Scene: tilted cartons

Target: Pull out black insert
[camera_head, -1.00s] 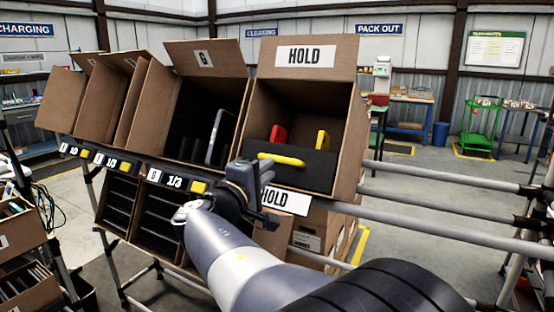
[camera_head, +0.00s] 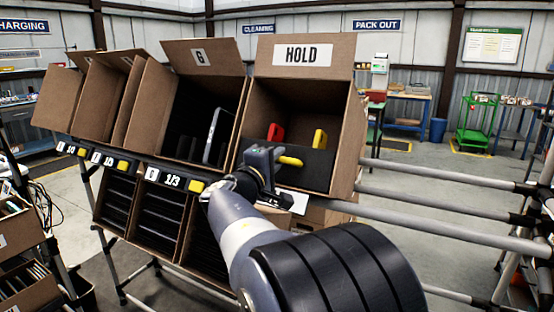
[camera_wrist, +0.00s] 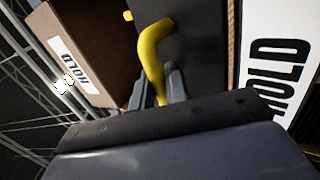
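The black insert (camera_head: 317,170) sits in the tilted HOLD carton (camera_head: 344,135), with a yellow handle (camera_head: 291,161) on its front face. My gripper (camera_head: 270,156) is at the left part of the handle in the head view and hides it there. In the wrist view, the handle (camera_wrist: 152,48) curves down between the two grey fingers (camera_wrist: 158,92), against the dark insert face (camera_wrist: 200,45). The fingers stand apart, with a gap visible beside the handle. A red item (camera_head: 275,131) and a yellow item (camera_head: 319,139) stick up behind the insert's front.
A carton marked G (camera_head: 150,110) stands left of the HOLD carton and holds dark panels and a grey-framed piece (camera_head: 215,135). A label rail (camera_head: 130,168) runs below the cartons. Metal rack tubes (camera_head: 440,225) extend to the right. Open floor lies beyond.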

